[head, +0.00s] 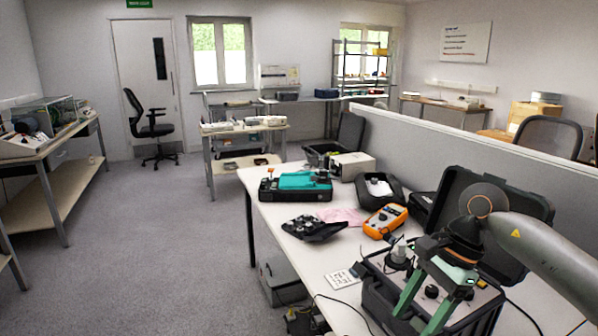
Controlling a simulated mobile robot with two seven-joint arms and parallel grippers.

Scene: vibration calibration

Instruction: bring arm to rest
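My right arm (548,255) reaches in from the right edge over the near end of the white workbench (345,258). The fingers and wrist hide part of the panel. Whether the fingertips touch the case I cannot tell. My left gripper is not in view.
An orange multimeter (385,221), a teal-and-black device (296,187), a black tilted instrument (314,228) and a pink cloth (342,216) lie on the bench. The case's raised lid (520,205) and a grey partition (450,160) stand behind. The floor (150,240) at left is clear.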

